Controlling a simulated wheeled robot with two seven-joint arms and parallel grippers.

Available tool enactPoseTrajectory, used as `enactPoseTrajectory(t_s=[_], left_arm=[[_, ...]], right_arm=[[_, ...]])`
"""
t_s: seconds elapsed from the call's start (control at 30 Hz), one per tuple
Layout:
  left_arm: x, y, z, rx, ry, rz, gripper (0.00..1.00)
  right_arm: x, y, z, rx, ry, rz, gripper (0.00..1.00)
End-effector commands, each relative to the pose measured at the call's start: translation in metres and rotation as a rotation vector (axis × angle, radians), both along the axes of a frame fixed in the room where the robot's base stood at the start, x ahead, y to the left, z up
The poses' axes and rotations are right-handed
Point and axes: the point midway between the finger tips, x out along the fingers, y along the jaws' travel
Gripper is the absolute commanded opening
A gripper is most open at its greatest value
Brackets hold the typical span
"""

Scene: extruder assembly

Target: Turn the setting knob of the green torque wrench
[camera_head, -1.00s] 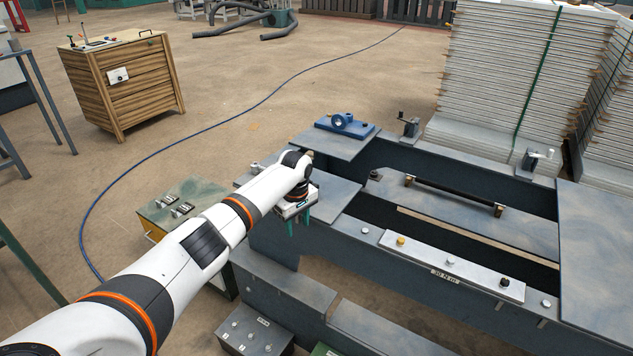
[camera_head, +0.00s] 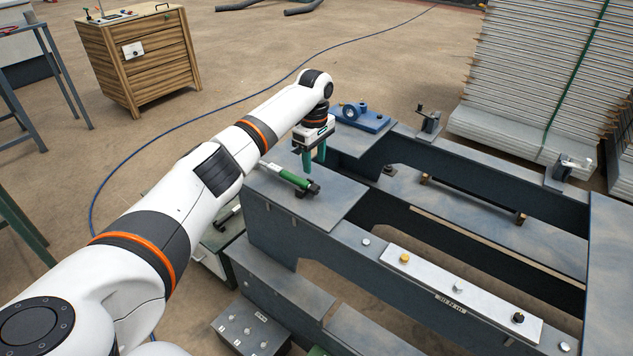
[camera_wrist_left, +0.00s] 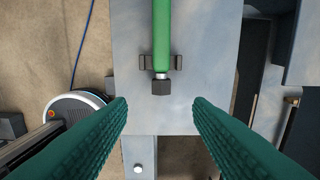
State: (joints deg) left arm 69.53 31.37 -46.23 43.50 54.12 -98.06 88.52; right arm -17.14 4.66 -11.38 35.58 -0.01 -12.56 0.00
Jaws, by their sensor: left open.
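The green torque wrench (camera_head: 290,178) lies on a grey steel plate (camera_head: 335,205), its black end toward the right and a pale end toward the left. In the left wrist view, its green handle (camera_wrist_left: 162,30) runs down from the top edge through a dark cradle to a black end piece (camera_wrist_left: 162,88). I cannot tell whether that piece is the setting knob. My left gripper (camera_head: 314,160) is open and empty, fingers pointing down, above and behind the wrench. In the left wrist view, the gripper's (camera_wrist_left: 159,103) green fingers stand wide on either side below the black end, apart from it.
A white strip with several knobs (camera_head: 455,290) lies along the front beam. A grey box with buttons (camera_head: 250,328) is at front. Stacked white panels (camera_head: 550,75) stand at back right.

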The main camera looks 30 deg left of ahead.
Motion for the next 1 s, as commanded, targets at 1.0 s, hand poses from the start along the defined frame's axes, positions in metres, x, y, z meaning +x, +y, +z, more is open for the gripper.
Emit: enactPoseTrajectory(t_s=[1.0], left_arm=[[0.0, -0.001, -0.089, -0.001, 0.0, -0.002, 0.23]], right_arm=[[0.0, 0.003, -0.002, 0.004, 0.0, 0.001, 0.36]])
